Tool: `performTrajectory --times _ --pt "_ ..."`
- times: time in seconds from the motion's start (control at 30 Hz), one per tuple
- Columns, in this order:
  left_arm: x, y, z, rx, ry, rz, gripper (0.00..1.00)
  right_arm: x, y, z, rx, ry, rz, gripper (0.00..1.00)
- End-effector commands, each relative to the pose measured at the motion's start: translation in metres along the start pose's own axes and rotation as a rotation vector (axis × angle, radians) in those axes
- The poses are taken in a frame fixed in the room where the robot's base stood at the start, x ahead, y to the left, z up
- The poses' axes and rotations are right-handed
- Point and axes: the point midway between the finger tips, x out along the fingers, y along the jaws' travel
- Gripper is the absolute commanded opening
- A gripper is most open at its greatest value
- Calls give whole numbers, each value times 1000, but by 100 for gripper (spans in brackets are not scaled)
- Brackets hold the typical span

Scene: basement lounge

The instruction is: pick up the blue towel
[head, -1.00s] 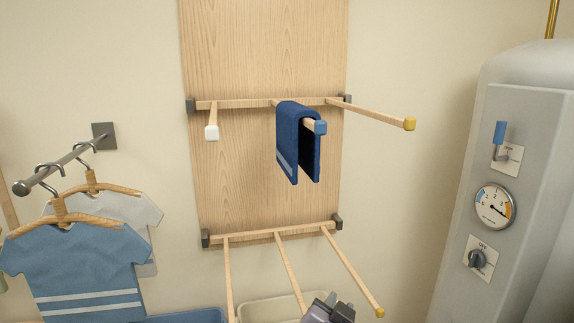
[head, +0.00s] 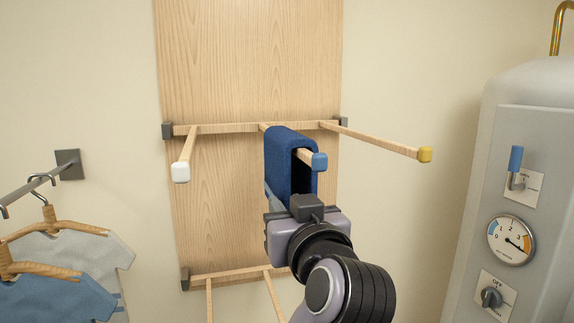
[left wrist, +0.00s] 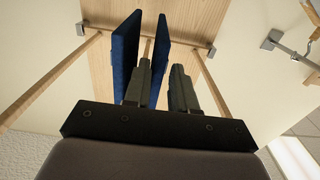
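The blue towel (head: 283,150) hangs folded over the middle, blue-tipped peg (head: 319,161) of the upper rack. Its two halves hang apart. My left gripper (head: 306,208) is just below and in front of the towel, hiding its lower part in the head view. In the left wrist view, the towel (left wrist: 125,50) shows from below as two hanging panels. The left gripper (left wrist: 161,66) is open there, with one finger between the panels and the other outside the right-hand panel. That panel is between the fingers, with a gap visible. My right gripper is not in view.
A white-tipped peg (head: 181,172) and a yellow-tipped peg (head: 424,154) stick out either side of the towel. A lower rack (head: 232,277) is beneath. Shirts on hangers (head: 62,250) are at left, and a grey boiler (head: 500,190) at right.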

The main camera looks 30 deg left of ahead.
Motion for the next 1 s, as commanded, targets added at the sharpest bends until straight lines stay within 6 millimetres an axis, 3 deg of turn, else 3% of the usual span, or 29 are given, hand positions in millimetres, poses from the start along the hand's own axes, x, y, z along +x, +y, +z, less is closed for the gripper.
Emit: performTrajectory --times 0.33,0.63,0.67,0.73,1.0 --pt "44 2 -4 4 1 -2 26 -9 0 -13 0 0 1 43" --pt "50 2 -2 2 -1 0 26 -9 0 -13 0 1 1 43" --pt "50 2 -2 2 -1 0 22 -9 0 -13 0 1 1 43" --pt "50 2 -2 2 -1 0 0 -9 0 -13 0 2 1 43" --pt "49 2 -3 1 1 0 0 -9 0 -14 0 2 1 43"
